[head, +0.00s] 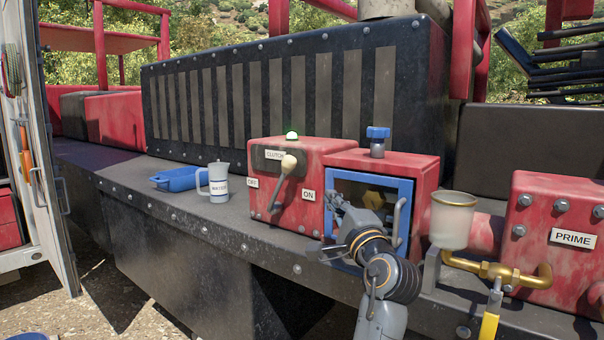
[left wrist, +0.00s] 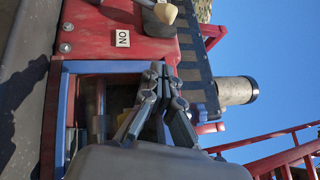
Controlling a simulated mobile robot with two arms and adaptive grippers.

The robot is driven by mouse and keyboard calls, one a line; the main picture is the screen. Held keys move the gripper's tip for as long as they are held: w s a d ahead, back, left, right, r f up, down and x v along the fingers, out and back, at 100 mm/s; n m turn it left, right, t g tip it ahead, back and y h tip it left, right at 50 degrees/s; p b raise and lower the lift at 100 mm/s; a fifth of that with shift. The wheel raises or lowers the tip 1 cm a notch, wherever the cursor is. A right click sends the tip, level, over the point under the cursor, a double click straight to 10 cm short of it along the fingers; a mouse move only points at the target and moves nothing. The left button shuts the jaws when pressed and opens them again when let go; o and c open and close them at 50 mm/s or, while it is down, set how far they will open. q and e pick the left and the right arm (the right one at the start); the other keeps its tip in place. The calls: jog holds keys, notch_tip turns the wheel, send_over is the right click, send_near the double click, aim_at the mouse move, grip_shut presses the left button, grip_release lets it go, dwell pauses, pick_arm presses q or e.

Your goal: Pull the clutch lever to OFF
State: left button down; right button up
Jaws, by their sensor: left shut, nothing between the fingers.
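The clutch lever (head: 284,180) is a grey arm with a cream knob, on the front of a red box (head: 318,150) marked CLUTCH. Its knob end is up and leans to the right. The OFF label (head: 252,183) is left of it and the ON label (head: 308,195) is right of it. My left gripper (head: 335,198) is shut and empty, right of the lever and apart from it, in front of the blue-framed box. In the left wrist view, the gripper (left wrist: 163,72) points toward the lever knob (left wrist: 165,13) and the ON label (left wrist: 122,39) at the top.
A blue-framed open box (head: 405,205) with a blue-capped neck adjoins the clutch box. A white mug (head: 218,184) and blue tray (head: 176,180) stand left. A cup (head: 453,222) and brass pipe are right.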

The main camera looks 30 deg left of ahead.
pick_arm(q)
jog(key=p+x, duration=0.2)
jog(key=x, duration=0.7)
jog(key=shift+w+a+r+p, duration=0.1)
jog(key=shift+w+a+p, duration=0.05)
jog(key=shift+a+p, duration=0.15)
jog(key=shift+a+r+p, duration=0.25)
jog(key=shift+a+p, duration=0.1)
jog(key=shift+a, duration=0.65)
jog(key=shift+a+r+p, duration=0.25)
jog(key=shift+a+p, duration=0.1)
jog(key=shift+a, duration=0.65)
